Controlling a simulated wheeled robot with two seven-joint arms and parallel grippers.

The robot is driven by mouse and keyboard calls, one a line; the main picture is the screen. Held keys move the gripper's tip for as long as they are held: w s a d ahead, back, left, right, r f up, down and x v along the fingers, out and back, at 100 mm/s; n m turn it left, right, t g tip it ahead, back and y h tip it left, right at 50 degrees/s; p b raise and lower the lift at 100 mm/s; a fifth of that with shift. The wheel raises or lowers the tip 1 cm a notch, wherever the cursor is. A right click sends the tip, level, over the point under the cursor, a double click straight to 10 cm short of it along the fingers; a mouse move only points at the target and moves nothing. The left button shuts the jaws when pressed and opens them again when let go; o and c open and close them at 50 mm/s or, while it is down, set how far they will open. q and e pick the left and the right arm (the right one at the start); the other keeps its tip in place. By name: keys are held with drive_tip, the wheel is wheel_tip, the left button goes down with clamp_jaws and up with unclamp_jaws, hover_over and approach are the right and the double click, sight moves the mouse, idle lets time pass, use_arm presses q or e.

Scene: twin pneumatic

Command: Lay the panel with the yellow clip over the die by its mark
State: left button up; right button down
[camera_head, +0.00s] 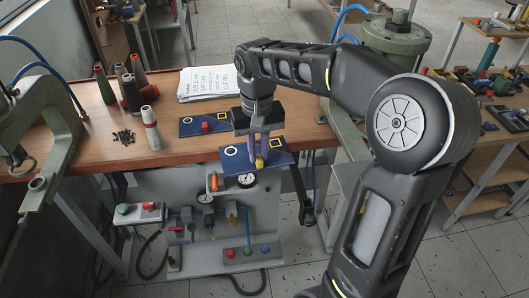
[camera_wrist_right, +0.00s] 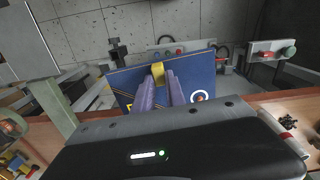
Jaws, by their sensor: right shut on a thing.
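The blue panel with the yellow clip (camera_head: 233,159) is held just beyond the table's front edge, above the grey pneumatic stand. It has a white ring at its left end and a yellow square at its right. My right gripper (camera_head: 263,158) is shut on its yellow clip (camera_head: 260,164). In the right wrist view, the clip (camera_wrist_right: 158,72) sits at the fingertips (camera_wrist_right: 160,82), with the panel (camera_wrist_right: 188,72) spread beyond them. A second blue panel with a red clip (camera_head: 190,129) lies on the table behind. I cannot make out which part is the die or its mark. My left gripper is not in view.
A green press frame (camera_head: 45,130) stands at the left and another machine (camera_head: 395,38) at the right back. The pneumatic stand (camera_head: 262,205) has gauges, hoses and buttons.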

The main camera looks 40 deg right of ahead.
sight(224, 161)
drive_tip(key=w+a+f, duration=0.1)
drive_tip(key=w+a, duration=0.1)
drive_tip(key=w+a+f+n, duration=0.1)
drive_tip(key=a, duration=0.1)
drive_tip(key=w+a+f+n, duration=0.1)
drive_tip(key=w+a+f, duration=0.1)
drive_tip(key=shift+w+a+f, duration=0.1)
drive_tip(key=shift+w+a, duration=0.25)
drive_tip(key=w+a+f+n, duration=0.2)
drive_tip(key=a+f, duration=0.2)
drive_tip(key=a, duration=0.4)
drive_tip(key=shift+w+a+f+n, duration=0.2)
drive_tip(key=shift+w+f+n, duration=0.1)
